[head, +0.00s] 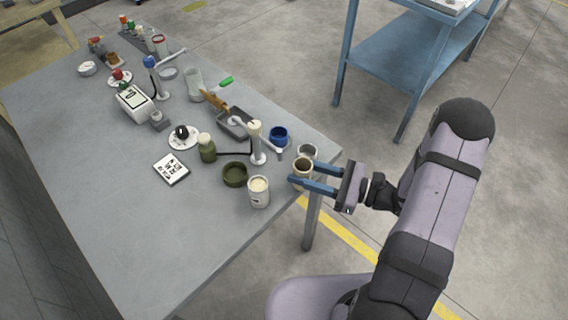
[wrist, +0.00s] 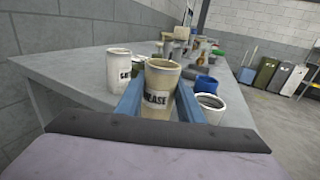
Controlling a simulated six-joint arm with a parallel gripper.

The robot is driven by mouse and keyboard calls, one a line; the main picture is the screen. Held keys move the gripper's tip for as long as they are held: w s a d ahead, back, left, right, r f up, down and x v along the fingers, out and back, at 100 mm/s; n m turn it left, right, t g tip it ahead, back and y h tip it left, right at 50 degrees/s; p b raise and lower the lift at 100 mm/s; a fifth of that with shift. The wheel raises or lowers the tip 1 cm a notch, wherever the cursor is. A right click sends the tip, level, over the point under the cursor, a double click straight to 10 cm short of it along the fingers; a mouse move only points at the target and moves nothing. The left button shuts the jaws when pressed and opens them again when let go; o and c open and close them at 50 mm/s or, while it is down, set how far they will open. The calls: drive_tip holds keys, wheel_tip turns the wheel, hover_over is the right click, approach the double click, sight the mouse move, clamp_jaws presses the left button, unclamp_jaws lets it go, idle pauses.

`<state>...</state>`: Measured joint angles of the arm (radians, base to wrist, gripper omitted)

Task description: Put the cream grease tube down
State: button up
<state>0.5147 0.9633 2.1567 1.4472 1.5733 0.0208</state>
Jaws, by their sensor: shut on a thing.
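The cream grease tube (head: 302,170) is in my gripper (head: 304,177), at the table's right edge in the head view. My gripper reaches in from the right, its two blue fingers shut on either side of the tube. In the wrist view, the tube (wrist: 158,78) stands upright, open end up, with a dark-lettered label partly hidden by the fingers of my gripper (wrist: 157,100). I cannot tell whether its base touches the table.
On the grey table (head: 205,245), a white labelled tub (head: 258,193), a pale cup (head: 307,151), a blue pot (head: 278,135) and a dark green bowl (head: 235,175) stand close to the tube. The table's front left is clear.

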drive_tip(key=shift+w+a, duration=0.2)
drive_tip(key=shift+a, duration=0.3)
drive_tip(key=p+x, duration=0.1)
drive_tip(key=x, duration=0.3)
drive_tip(key=shift+a+r, duration=0.1)
drive_tip(key=shift+a, duration=0.1)
drive_tip(key=shift+d+f+p, duration=0.15)
drive_tip(key=shift+f+p, duration=0.2)
drive_tip(key=shift+p, duration=0.05)
drive_tip(key=shift+f, duration=0.1)
drive_tip(key=shift+f, duration=0.15)
drive_tip(key=o, duration=1)
